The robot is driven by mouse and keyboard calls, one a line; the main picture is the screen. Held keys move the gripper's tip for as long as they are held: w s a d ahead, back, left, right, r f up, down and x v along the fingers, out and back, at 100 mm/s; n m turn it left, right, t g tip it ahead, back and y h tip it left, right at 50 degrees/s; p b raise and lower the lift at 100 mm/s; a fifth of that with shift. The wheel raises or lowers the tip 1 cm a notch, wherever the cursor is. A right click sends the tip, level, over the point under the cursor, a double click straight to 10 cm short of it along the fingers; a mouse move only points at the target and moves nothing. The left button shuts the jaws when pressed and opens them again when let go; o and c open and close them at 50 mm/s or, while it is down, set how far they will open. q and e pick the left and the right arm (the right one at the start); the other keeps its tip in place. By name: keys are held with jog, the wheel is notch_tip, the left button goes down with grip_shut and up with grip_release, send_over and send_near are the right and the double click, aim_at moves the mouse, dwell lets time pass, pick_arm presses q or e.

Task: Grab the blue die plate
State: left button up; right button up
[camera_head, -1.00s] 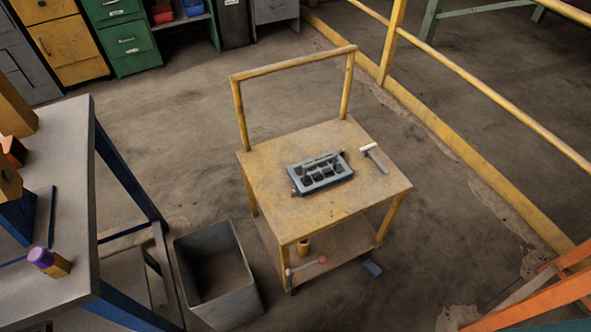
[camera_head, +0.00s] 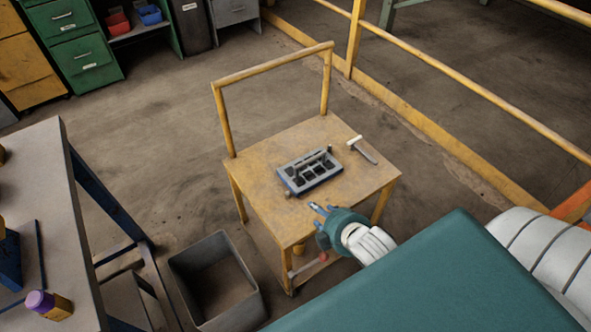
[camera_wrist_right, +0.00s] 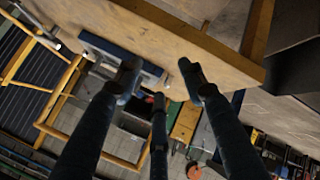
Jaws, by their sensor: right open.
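The blue die plate shows as a blue band along the near lower edge of a grey mould (camera_head: 310,171) with several pockets, lying on the yellow cart top (camera_head: 262,160). I cannot tell if it is a separate piece. In the right wrist view a blue strip (camera_wrist_right: 108,50) runs along the mould at the cart top's edge. My right gripper (camera_head: 321,211) is open and empty at the cart's near edge, in front of the mould and apart from it. In the wrist view its fingers (camera_wrist_right: 160,85) are spread, one beside the mould's end. My left gripper is not in view.
A white-handled tool (camera_head: 362,150) lies right of the mould on the cart. The cart's tall handle frame (camera_head: 219,122) stands at the far side. A grey bin (camera_head: 213,318) is at the cart's left front. A workbench (camera_head: 38,170) stands left; yellow railing runs at right.

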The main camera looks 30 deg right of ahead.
jog(key=w+d+r+n+t, duration=0.4)
jog(key=w+d+n, duration=0.2)
jog(key=n, duration=0.2)
send_near(311, 160)
jog(key=shift+w+a+f+y, duration=0.1)
jog(key=shift+w+f+y, duration=0.1)
jog(key=shift+w+f, duration=0.3)
jog(key=shift+w+f+y, duration=0.2)
jog(key=shift+w, duration=0.45)
jog(key=x, duration=0.5)
jog(key=shift+w+d, duration=0.35)
jog(key=shift+d, duration=0.05)
jog(key=shift+r, duration=0.1)
jog(key=shift+s, duration=0.1)
grip_shut()
jog(key=shift+r, duration=0.25)
